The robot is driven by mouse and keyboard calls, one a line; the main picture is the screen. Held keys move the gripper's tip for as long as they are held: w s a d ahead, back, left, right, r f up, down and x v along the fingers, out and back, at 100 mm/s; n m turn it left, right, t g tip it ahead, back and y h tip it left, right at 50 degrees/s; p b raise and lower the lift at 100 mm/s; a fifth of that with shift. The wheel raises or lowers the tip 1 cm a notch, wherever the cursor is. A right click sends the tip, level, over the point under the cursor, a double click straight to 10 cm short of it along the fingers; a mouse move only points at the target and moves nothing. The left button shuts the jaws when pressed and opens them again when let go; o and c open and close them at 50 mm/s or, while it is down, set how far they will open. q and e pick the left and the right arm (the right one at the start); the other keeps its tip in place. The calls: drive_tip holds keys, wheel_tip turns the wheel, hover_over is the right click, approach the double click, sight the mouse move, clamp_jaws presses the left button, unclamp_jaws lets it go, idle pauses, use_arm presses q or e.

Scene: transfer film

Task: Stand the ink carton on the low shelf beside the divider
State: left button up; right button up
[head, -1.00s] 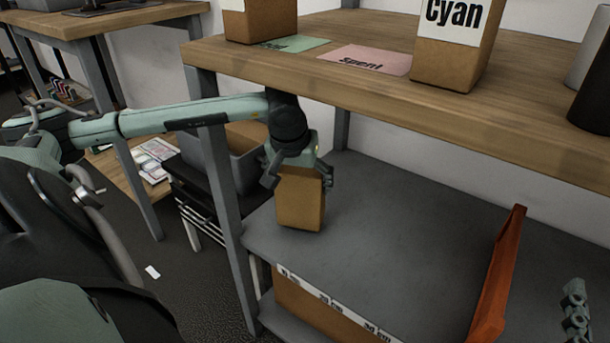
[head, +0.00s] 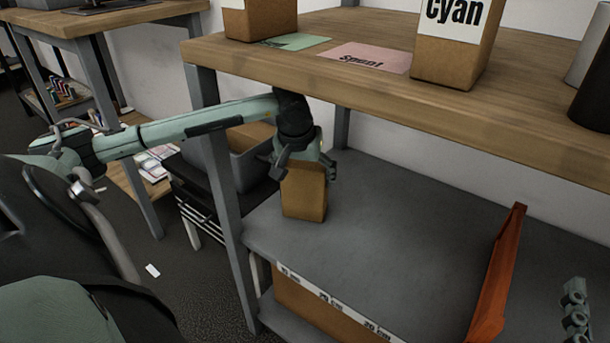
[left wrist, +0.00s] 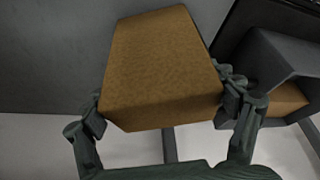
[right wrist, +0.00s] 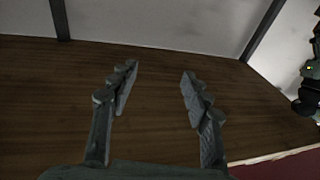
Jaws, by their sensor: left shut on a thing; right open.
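A brown ink carton (head: 304,192) is upright between the fingers of my left gripper (head: 304,165), over the left part of the grey low shelf (head: 400,225). I cannot tell whether its base touches the shelf. In the left wrist view the carton (left wrist: 160,70) fills the space between both fingers of my left gripper (left wrist: 168,108). The orange divider (head: 500,275) stands on the shelf to the right, well apart from the carton. My right gripper (right wrist: 158,90) is open and empty in the right wrist view; part of it shows at the head view's lower right edge.
A wooden upper shelf (head: 400,95) overhangs the low shelf. It bears a Cyan carton (head: 455,45), another carton (head: 260,20), a pink Spent card (head: 365,58) and a green card (head: 297,41). A grey post (head: 225,200) stands left of my left gripper. The shelf between carton and divider is clear.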

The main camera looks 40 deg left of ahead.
use_arm(q)
drive_tip(key=o, duration=1.6)
use_arm(e)
drive_tip(key=shift+r, duration=0.1)
use_arm(q)
drive_tip(key=shift+r, duration=0.15)
drive_tip(key=shift+s+r, duration=0.15)
drive_tip(key=shift+r, duration=0.45)
drive_tip(key=shift+s+d+f, duration=0.1)
drive_tip(key=shift+s+d, duration=0.15)
drive_tip(key=shift+s, duration=0.25)
drive_tip(key=shift+s+d+f, duration=0.1)
drive_tip(key=shift+s+d, duration=0.15)
drive_tip(key=shift+s, duration=0.2)
drive_tip(key=s+d, duration=0.5)
drive_tip(key=s, duration=0.3)
drive_tip(key=shift+s+b, duration=0.35)
drive_tip(key=shift+s, duration=0.05)
use_arm(e)
drive_tip(key=r, duration=0.1)
drive_tip(key=r+t, duration=0.1)
drive_tip(key=s+a+r+y, duration=0.1)
drive_tip(key=shift+s+r+t, duration=0.1)
drive_tip(key=shift+r+t, duration=0.05)
drive_tip(key=shift+t, duration=0.15)
use_arm(q)
drive_tip(key=shift+r, duration=0.1)
